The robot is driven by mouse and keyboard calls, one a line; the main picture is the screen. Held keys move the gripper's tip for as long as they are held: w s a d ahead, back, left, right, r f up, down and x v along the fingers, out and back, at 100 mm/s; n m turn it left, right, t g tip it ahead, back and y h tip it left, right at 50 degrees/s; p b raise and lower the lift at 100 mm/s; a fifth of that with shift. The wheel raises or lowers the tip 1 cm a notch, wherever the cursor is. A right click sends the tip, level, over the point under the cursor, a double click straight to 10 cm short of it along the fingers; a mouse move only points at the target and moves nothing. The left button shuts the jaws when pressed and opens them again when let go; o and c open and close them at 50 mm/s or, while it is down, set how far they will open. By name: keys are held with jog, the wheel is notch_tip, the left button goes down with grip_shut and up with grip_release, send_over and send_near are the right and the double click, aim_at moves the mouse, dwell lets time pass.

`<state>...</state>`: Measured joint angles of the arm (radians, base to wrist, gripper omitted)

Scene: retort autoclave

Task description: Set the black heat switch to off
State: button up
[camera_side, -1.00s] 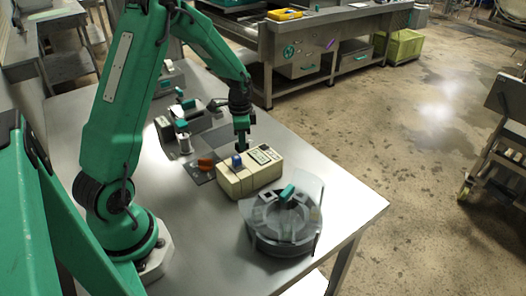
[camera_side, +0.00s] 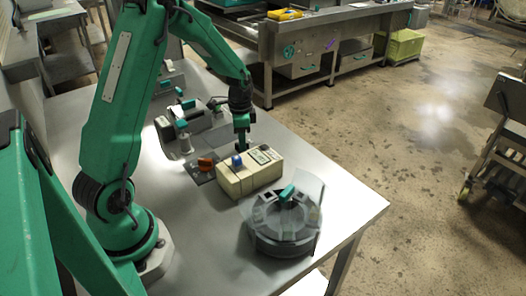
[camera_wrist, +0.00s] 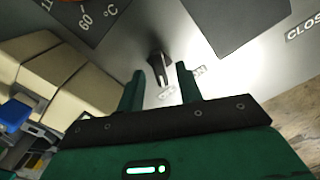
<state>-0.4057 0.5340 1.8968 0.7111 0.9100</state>
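The black heat switch (camera_wrist: 158,68) shows in the wrist view as a small dark lever on a grey metal panel. A label reading ON is beside it, partly hidden by my right-hand finger. Another small label just below the lever is too small to read surely. My gripper (camera_wrist: 160,83) is open, with one finger on each side of the lever and visible gaps between. I cannot tell how deep the fingertips reach. In the side view my gripper (camera_side: 241,147) points down behind the cream box (camera_side: 250,180), which hides the switch.
The cream box also fills the left of the wrist view (camera_wrist: 50,80), close to my gripper. A round grey vessel (camera_side: 283,240) with a clear lid stands nearer the table's front edge. An orange knob (camera_side: 206,163) and grey devices (camera_side: 185,120) stand left.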

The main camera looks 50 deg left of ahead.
jog(key=shift+r, duration=3.7)
jog(key=s+d+r+n+t, duration=0.3)
jog(key=s+d+r, duration=0.4)
jog(key=d+r, duration=0.35)
jog(key=s+d+r+n+t, duration=0.2)
jog(key=s+d+r, duration=0.2)
jog(key=s+d, duration=0.3)
jog(key=shift+s+n+t, duration=0.3)
jog(key=shift+s+n, duration=0.1)
jog(key=shift+s, duration=1.7)
jog(key=shift+r, duration=0.1)
